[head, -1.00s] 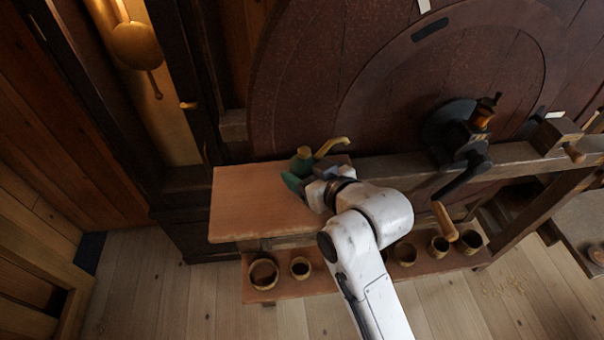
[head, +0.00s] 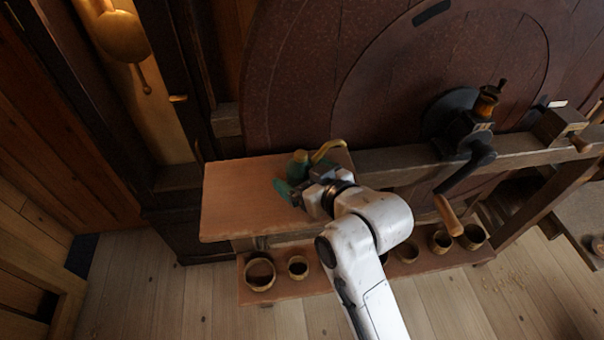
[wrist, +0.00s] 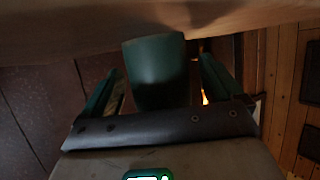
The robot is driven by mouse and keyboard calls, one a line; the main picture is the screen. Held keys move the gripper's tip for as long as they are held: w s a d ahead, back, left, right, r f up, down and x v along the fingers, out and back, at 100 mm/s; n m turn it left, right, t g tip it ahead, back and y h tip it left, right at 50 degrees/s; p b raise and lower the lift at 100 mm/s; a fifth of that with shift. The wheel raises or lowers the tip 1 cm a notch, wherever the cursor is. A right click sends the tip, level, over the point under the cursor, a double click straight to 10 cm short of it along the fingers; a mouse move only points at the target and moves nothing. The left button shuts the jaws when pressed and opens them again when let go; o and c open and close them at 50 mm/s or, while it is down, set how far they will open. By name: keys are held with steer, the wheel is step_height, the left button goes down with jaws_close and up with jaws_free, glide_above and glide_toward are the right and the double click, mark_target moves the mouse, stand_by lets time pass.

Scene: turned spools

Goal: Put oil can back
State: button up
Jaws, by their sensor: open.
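The oil can, green with a brass-yellow spout (head: 328,149), stands at the back right of the wooden shelf top (head: 240,205), near the big dark wheel. Its green body (head: 299,163) is partly hidden behind my gripper (head: 302,181). In the wrist view the green can body (wrist: 156,70) is between the two green fingers of my gripper (wrist: 160,88). The fingers are open, with a gap visible at the left side of the can; whether either finger touches it I cannot tell. The can appears upright with its base on the shelf.
A lower shelf (head: 330,280) holds several small round cups, one of them at its left end (head: 260,273). A crank with a wooden handle (head: 447,215) sticks out at the right. The left part of the shelf top is clear.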

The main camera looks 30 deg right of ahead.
steer(key=shift+r, duration=0.2)
steer(key=shift+s, duration=0.3)
steer(key=v, duration=0.9)
steer(key=shift+r, duration=0.35)
steer(key=s+p, duration=0.2)
steer(key=p, duration=0.1)
steer(key=shift+s+d+r, duration=0.1)
steer(key=shift+d+r, duration=0.05)
steer(key=shift+d, duration=0.1)
stand_by(0.4)
